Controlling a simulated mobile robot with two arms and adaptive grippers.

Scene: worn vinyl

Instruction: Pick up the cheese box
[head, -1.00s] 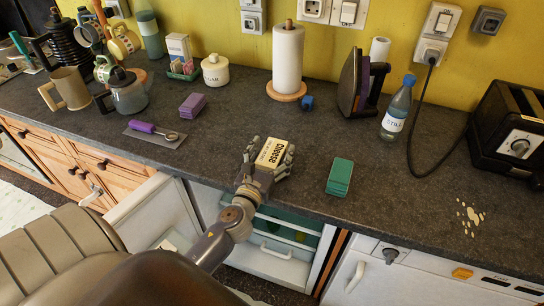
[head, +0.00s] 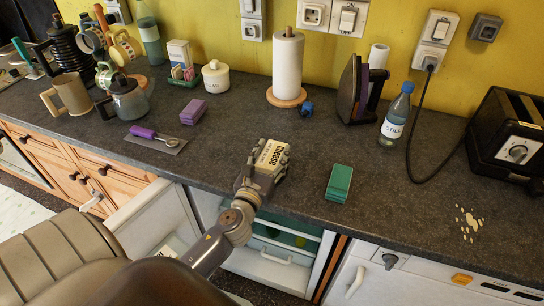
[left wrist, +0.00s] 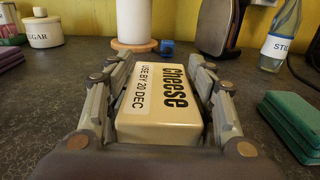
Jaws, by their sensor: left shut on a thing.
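The cheese box (head: 272,157) is a small cream block with black "Cheese" lettering. It is between the fingers of my left gripper (head: 262,165), near the front edge of the dark counter. The left wrist view shows the box (left wrist: 160,115) with its label "USE BY 20 DEC", with a finger of my left gripper (left wrist: 160,100) along each side. The gripper is shut on it. The box looks a little raised and tilted in the head view; its underside is hidden. My right gripper is not in view.
Green sponges (head: 339,183) lie just right of the box. Purple sponges (head: 193,111) and a purple-handled utensil (head: 150,134) lie left. A paper towel roll (head: 287,70), iron (head: 356,88), water bottle (head: 396,116) and toaster (head: 510,135) stand behind. An open drawer (head: 275,245) is below the edge.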

